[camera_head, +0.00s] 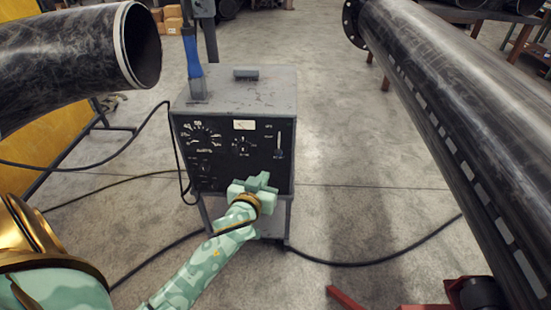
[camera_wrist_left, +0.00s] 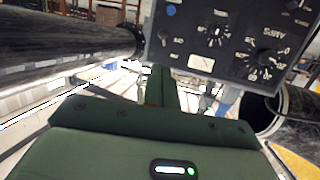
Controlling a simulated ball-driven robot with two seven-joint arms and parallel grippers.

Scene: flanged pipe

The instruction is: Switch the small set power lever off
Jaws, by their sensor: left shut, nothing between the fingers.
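The small set is a grey box (camera_head: 262,90) with a black front panel (camera_head: 226,165) that carries dials, a meter and knobs. Its power lever (camera_head: 279,150) is at the panel's right side, a pale handle low in an upright slot. I cannot tell its on or off state for sure. My left gripper (camera_head: 262,179) is shut and empty, in front of the panel's lower right, below the lever. In the left wrist view the panel (camera_wrist_left: 232,60) appears upside down above the shut fingers (camera_wrist_left: 162,85). Contact with the panel cannot be made out. My right gripper is not in view.
A blue-handled tool (camera_head: 193,55) stands on the box's left top. A large dark pipe (camera_head: 75,60) is at the upper left, another (camera_head: 460,120) runs down the right. Cables (camera_head: 380,262) cross the concrete floor. Floor between the box and right pipe is mostly clear.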

